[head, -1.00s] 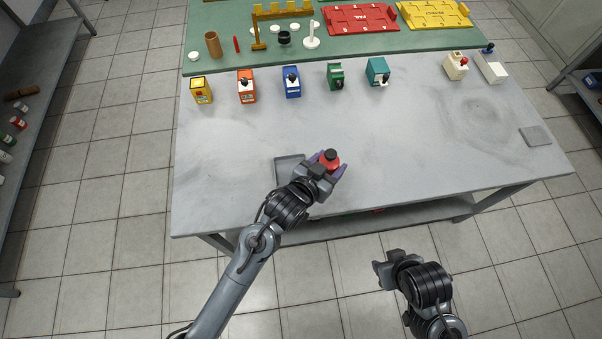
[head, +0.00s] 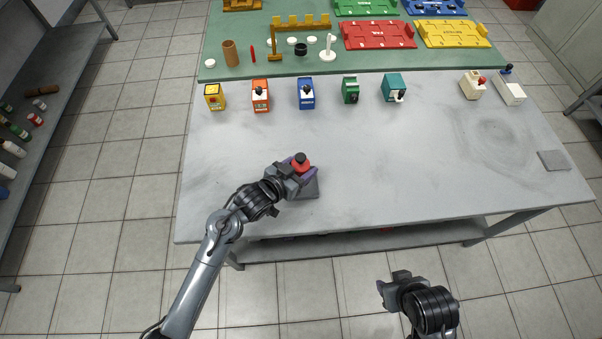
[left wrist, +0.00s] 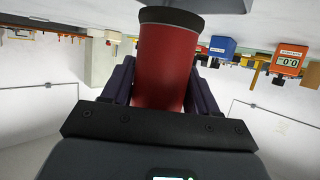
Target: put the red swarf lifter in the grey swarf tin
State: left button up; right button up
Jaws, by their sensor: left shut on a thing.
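The red swarf lifter (head: 301,164) is upright between the purple fingers of my left gripper (head: 297,167), which is shut on it. In the left wrist view the lifter's red body (left wrist: 164,65) stands between the fingers, with a dark band at its end. A flat grey square container, which I take for the grey swarf tin (head: 311,188), is on the table under and just in front of the gripper, partly hidden by it. I cannot tell the lifter's height above it. My right gripper (head: 391,288) is off the table's front edge; its fingers are unclear.
A row of coloured boxes, among them a yellow one (head: 214,96) and a blue one (head: 306,93), stands along the back of the grey table (head: 420,160). A grey square plate (head: 553,160) lies at the right edge. The table's middle is clear.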

aim_at(301, 174)
pick_arm(q)
jog(key=shift+f+b, duration=0.45)
jog(key=shift+f, duration=1.25)
jog(key=shift+f, duration=0.15)
jog(key=o, duration=1.3)
jog(key=shift+c, duration=0.2)
